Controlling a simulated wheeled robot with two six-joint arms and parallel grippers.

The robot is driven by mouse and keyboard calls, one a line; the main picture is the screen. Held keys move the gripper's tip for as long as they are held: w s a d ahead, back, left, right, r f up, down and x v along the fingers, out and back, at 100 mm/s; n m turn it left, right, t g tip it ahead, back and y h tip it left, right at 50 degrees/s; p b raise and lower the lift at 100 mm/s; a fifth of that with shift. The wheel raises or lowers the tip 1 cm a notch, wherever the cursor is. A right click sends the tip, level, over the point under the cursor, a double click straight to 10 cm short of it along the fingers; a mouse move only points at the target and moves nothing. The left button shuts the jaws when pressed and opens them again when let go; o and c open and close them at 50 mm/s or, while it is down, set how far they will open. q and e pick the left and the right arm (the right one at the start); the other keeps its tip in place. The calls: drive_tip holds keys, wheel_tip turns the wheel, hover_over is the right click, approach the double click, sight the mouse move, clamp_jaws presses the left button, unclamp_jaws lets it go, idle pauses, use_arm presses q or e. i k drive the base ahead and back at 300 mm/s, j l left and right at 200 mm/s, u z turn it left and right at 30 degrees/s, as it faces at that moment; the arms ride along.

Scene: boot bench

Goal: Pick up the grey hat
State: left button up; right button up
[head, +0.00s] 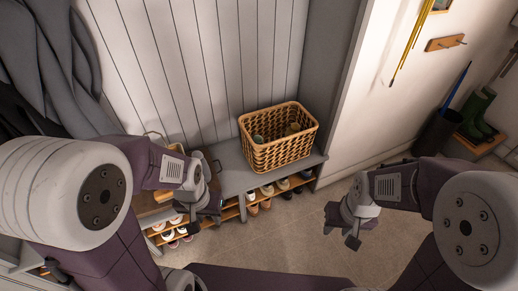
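I cannot clearly pick out a grey hat in the head view. A small greyish item (258,139) lies inside the wicker basket (282,155) on the bench (237,179), too small to name. My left gripper (209,206) is in front of the bench, left of the basket, and hides part of the bench and shoe shelf. Whether its fingers are open or shut is unclear. My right gripper (343,226) is over the floor, right of and nearer than the basket. Its fingers look apart, with nothing between them.
Several pairs of shoes (266,190) stand on the shelves under the bench. Grey coats (45,60) hang at the left. Green boots (480,110) and a dark bin (437,132) stand at the right. The floor (290,235) before the bench is clear.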

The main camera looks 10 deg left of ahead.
sight(206, 173)
drive_tip(key=u, duration=0.95)
drive_tip(key=i+j, duration=0.2)
drive_tip(key=i, duration=0.25)
drive_tip(key=i+j, duration=0.2)
drive_tip(key=i, duration=0.3)
drive_tip(key=i+j, duration=0.2)
drive_tip(key=i, duration=0.25)
